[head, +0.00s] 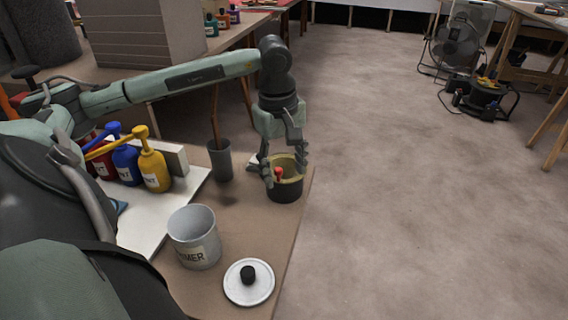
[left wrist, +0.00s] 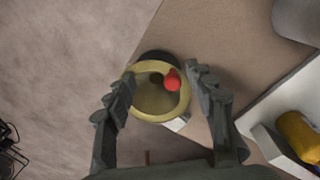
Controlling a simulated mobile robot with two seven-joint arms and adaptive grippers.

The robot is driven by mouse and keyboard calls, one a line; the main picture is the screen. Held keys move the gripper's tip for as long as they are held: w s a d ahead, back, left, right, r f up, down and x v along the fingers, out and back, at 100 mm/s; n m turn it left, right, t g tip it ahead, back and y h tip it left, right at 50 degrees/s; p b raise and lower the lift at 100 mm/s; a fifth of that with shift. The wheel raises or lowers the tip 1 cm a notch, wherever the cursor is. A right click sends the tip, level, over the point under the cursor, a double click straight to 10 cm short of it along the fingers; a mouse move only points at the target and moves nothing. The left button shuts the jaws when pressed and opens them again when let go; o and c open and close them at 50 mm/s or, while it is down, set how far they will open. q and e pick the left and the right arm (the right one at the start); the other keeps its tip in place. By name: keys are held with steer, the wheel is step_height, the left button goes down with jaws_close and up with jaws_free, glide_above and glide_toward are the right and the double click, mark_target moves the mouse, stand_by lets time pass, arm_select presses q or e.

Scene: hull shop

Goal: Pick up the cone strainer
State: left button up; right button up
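The cone strainer appears to be the pale yellow round piece (head: 287,162) seated in the mouth of a black pot (head: 285,190) near the bench's right edge. In the left wrist view its yellow rim (left wrist: 152,115) surrounds a dull hollow, with a red knob-like part (left wrist: 172,80) at its upper right. My left gripper (head: 281,166) points down over it, fingers spread. In the left wrist view the left gripper (left wrist: 160,88) has one finger on each side of the rim, with nothing clamped. Whether a finger touches the rim is unclear. My right gripper is out of view.
A grey cup (head: 220,162) holding a brown stick stands just left of the pot. A primer can (head: 194,238) and white lid (head: 249,283) are nearer. Yellow (head: 153,172) and blue (head: 126,165) pump bottles stand left. Open floor (head: 400,200) lies right.

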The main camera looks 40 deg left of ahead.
arm_select(q)
steer(key=c, duration=0.9)
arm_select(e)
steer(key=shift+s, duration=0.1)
arm_select(q)
steer(key=shift+c, duration=0.2)
steer(key=shift+r, duration=0.1)
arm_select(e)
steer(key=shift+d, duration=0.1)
arm_select(q)
steer(key=r, duration=0.5)
steer(key=shift+w, duration=0.25)
jaws_close()
step_height(320, 180, up, 11)
steer(key=p, duration=0.6)
steer(key=shift+s, duration=0.25)
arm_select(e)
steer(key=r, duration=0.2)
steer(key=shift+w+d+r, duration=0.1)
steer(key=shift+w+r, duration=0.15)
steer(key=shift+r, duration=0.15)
arm_select(q)
steer(key=shift+f, duration=0.15)
